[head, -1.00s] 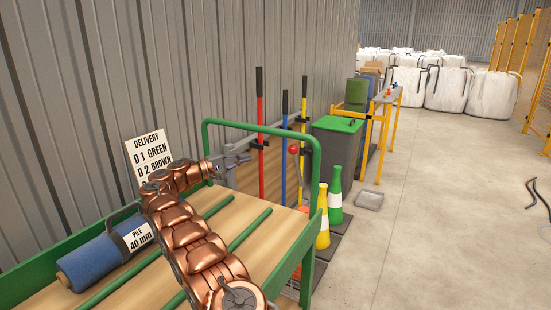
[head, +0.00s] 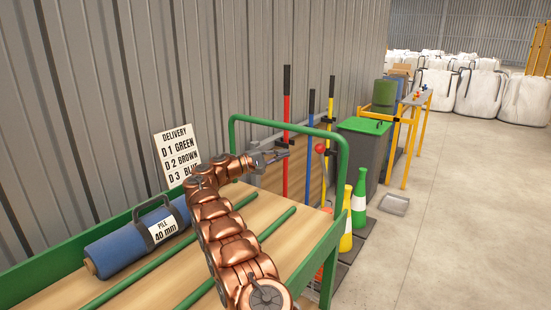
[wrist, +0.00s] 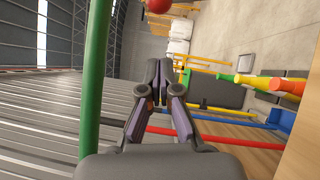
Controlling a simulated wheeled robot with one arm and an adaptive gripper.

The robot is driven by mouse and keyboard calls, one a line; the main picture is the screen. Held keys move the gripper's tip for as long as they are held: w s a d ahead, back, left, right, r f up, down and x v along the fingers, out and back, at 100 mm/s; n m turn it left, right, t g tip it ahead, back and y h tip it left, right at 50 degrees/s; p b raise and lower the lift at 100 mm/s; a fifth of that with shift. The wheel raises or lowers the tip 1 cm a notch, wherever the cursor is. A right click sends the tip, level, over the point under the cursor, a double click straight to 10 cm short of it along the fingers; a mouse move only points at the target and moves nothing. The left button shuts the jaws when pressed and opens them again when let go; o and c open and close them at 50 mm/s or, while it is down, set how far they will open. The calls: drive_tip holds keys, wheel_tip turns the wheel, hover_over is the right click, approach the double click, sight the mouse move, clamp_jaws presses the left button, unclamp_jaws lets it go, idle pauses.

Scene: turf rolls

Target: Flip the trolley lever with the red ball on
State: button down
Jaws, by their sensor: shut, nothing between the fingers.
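The red ball (head: 320,148) of the trolley lever shows at the far end of the green trolley (head: 341,200), close to its upright push frame. It also shows in the wrist view at the top edge, cut off (wrist: 158,5). The lever's stem is hard to make out. My gripper (head: 284,148) is to the left of the ball in the head view, apart from it, just inside the trolley's frame. In the wrist view my gripper's fingertips (wrist: 159,68) are together and empty, below the ball.
A blue turf roll (head: 130,243) with a label lies on the trolley bed. A delivery sign (head: 178,153) stands by the wall. Open floor lies to the right.

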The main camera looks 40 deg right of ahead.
drive_tip(key=s+d+r+b, duration=0.1)
drive_tip(key=s+d, duration=0.4)
drive_tip(key=d, duration=0.1)
drive_tip(key=shift+d+r, duration=0.15)
drive_tip(key=shift+d, duration=0.15)
idle(0.4)
idle(0.4)
